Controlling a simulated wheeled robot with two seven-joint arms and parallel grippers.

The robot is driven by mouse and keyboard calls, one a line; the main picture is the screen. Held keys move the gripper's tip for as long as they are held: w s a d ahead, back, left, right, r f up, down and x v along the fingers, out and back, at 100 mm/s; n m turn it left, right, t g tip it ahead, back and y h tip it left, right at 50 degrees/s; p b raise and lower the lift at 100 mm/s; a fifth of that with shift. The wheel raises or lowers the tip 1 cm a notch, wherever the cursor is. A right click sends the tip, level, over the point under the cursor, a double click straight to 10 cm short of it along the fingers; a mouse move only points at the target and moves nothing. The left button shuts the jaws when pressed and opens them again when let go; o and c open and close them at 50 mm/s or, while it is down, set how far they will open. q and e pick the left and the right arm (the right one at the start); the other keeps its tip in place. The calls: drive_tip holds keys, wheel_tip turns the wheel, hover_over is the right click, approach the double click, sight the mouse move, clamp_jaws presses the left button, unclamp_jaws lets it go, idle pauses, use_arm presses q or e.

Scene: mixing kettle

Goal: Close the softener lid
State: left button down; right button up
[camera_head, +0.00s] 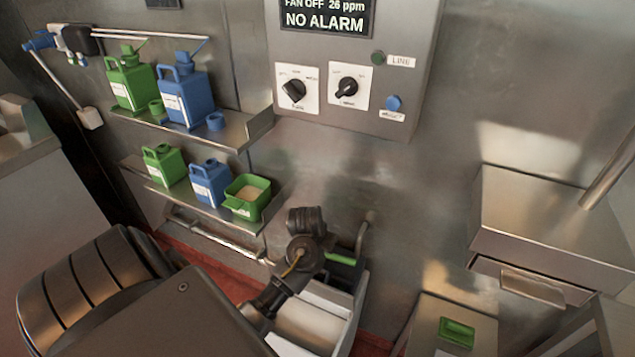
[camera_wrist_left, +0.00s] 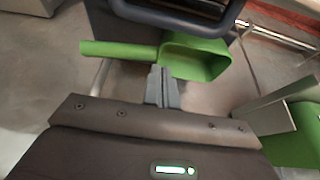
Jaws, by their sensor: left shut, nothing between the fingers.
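A pale open-topped bin (camera_head: 345,300) stands low against the wall in the head view, partly behind my left arm. I take it for the softener, but no label on it is readable. An upright grey edge (camera_head: 361,238) at its back may be its raised lid. A green scoop (camera_wrist_left: 195,58) with a long handle lies beyond my left fingers in the left wrist view; its handle also shows in the head view (camera_head: 340,258). My left gripper (camera_wrist_left: 162,72) is shut and empty, its tips close to the scoop; whether they touch is unclear. My right gripper is out of view.
Two wall shelves (camera_head: 245,131) hold green jugs (camera_head: 131,80), blue jugs (camera_head: 185,94) and a green tub (camera_head: 248,198). A control panel (camera_head: 355,70) is above. A metal box with a green piece (camera_head: 457,332) stands at lower right. A dark handle (camera_wrist_left: 175,14) is ahead of my fingers.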

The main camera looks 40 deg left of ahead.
use_arm(q)
drive_tip(key=s, duration=0.1)
drive_tip(key=s+f, duration=0.1)
drive_tip(key=s+d, duration=0.1)
drive_tip(key=shift+s+f, duration=0.15)
drive_tip(key=shift+f, duration=0.1)
idle(0.4)
